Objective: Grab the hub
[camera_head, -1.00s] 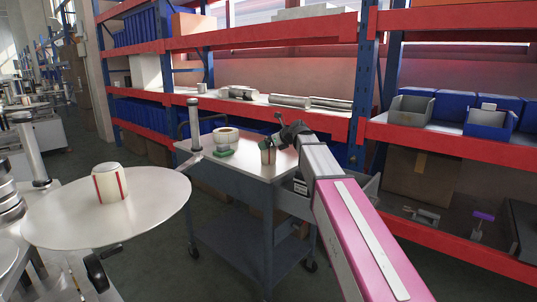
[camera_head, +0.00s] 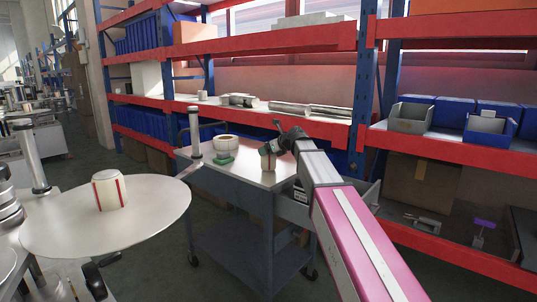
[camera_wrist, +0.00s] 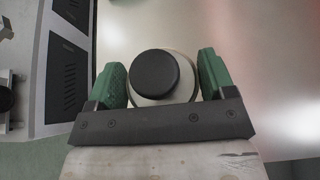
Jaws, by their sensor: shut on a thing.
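The hub (camera_wrist: 154,78) is a round pale piece with a black disc on top, seen from above in the wrist view. My gripper (camera_wrist: 163,82) has its green fingers on either side of it and is shut on it. In the head view my gripper (camera_head: 270,150) is at the near right part of a grey cart's top (camera_head: 243,178). The hub is small and partly covered there, so I cannot tell whether it touches the cart top.
A label roll (camera_head: 226,142) and a green piece (camera_head: 222,160) are on the cart to the left. A round steel table (camera_head: 150,208) with a red-striped roll (camera_head: 109,190) stands at left. Red and blue shelving (camera_head: 260,126) with metal parts and bins stands behind.

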